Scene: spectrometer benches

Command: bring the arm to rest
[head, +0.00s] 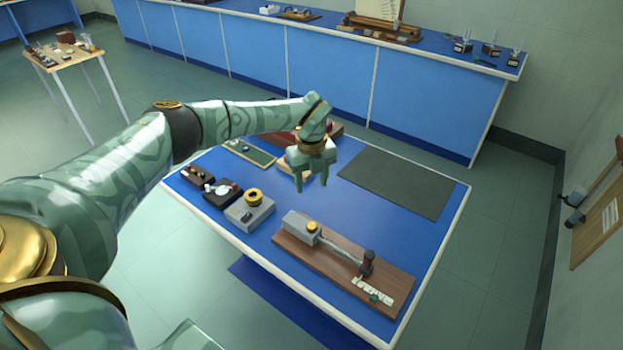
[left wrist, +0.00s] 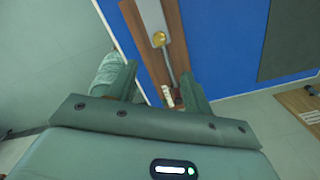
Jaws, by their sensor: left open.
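My left arm reaches in from the left in the head view. My left gripper (head: 311,180) hangs above the middle of the blue table (head: 340,205), fingers down, open, with nothing between them. In the left wrist view my left gripper (left wrist: 158,90) shows its two fingers apart, with a wooden board (left wrist: 140,40) beyond and below them. That board (head: 290,250) lies at the table's near right side and carries a grey block, a rod and a dark post. My right gripper is not in view.
A grey box with a gold ring (head: 250,210) and small dark blocks (head: 222,191) stand at the table's left. A dark mat (head: 398,182) lies at the right, bare. A green tray (head: 250,152) is behind the arm. A long blue bench (head: 330,65) runs along the back.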

